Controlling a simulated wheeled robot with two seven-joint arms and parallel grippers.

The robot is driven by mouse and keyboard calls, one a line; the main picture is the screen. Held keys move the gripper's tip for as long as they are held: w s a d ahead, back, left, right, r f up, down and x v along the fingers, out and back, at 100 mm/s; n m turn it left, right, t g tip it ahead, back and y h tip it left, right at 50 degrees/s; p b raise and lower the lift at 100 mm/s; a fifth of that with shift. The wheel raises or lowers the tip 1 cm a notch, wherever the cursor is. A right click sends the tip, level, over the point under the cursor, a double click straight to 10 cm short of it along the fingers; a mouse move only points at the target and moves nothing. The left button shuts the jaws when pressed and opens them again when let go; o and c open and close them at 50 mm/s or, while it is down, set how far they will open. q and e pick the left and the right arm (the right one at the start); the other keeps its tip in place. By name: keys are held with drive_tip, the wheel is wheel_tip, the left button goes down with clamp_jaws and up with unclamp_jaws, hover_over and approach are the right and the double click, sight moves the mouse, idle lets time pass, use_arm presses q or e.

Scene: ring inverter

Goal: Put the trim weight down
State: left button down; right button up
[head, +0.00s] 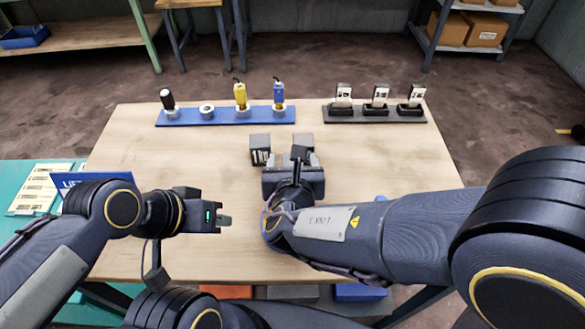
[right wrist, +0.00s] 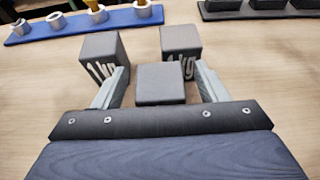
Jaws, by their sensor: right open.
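Three dark grey block weights are together near the middle of the table. In the right wrist view, the left weight (right wrist: 103,60) and the right weight (right wrist: 181,50) carry pale kg lettering. The middle weight (right wrist: 161,84) is nearer and stands between the fingers of my right gripper (right wrist: 160,88), with a gap on each side. I cannot tell which weight is the trim weight. In the head view, the left weight (head: 260,149) shows clearly, while my right gripper (head: 297,160) partly covers the others. My left gripper (head: 224,219) is over the table's left part, apart from the weights.
A blue rack (head: 225,116) at the back holds a black-topped, a yellow and a blue item, plus one empty ring (head: 207,108). A dark rack (head: 375,118) at back right holds three upright pieces. Table (head: 195,155) is clear left of the weights.

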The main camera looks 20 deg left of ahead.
drive_tip(key=shift+c, duration=0.3)
clamp_jaws()
drive_tip(key=shift+r, duration=0.15)
